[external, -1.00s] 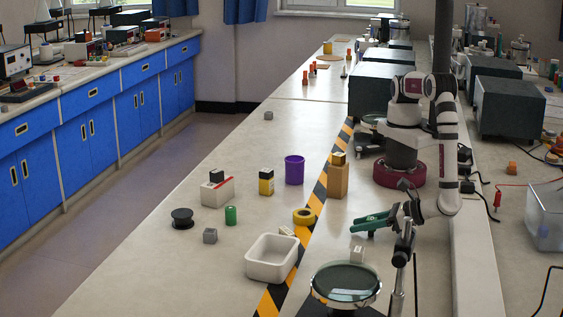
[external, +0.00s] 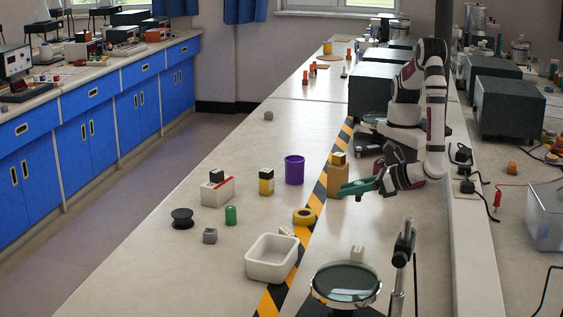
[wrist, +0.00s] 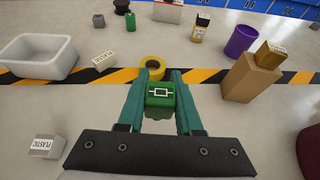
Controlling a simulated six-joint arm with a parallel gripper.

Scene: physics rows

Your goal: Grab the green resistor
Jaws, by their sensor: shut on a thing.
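The green resistor is a green block (wrist: 160,98) with a white resistor symbol on its face. In the wrist view it sits between the two teal fingers of my gripper (wrist: 158,84), which are shut on it. In the external view my gripper (external: 352,188) is held above the right-hand bench, close to the tan wooden block. There the resistor is hard to tell apart from the green fingers.
A tan block (external: 338,180) with a small box on top stands near my gripper. A yellow tape roll (external: 304,216), white bin (external: 272,258), purple cup (external: 294,170) and green cylinder (external: 231,215) stand leftward. A round magnifier (external: 346,281) is in front.

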